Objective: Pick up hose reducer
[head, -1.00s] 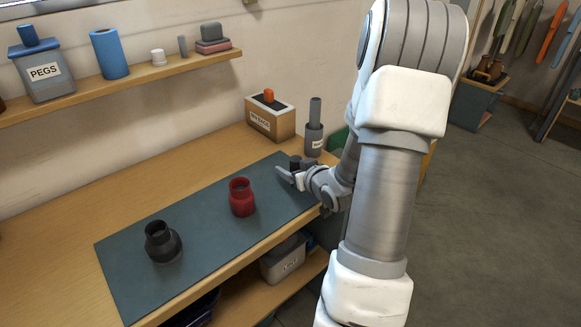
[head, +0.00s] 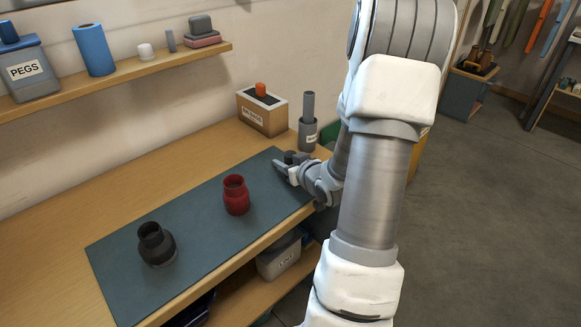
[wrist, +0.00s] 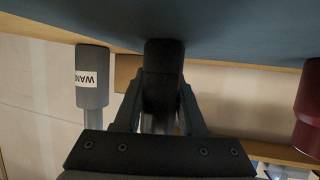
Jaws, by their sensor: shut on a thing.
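My gripper (head: 285,167) is at the far right end of the blue-grey mat (head: 200,237), its fingers closed around a small black piece (head: 291,157), which I take to be the hose reducer. In the wrist view the black piece (wrist: 164,60) is upside down in the picture, between both fingers of my gripper (wrist: 160,88). One end of it meets or nearly meets the mat; I cannot tell if it is lifted. The fingers hide part of its shape.
A red stepped fitting (head: 236,196) and a larger black one (head: 156,245) stand on the mat to the left. A grey labelled holder (head: 308,134) and a labelled box (head: 262,112) stand behind my gripper. A shelf (head: 130,78) runs along the wall.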

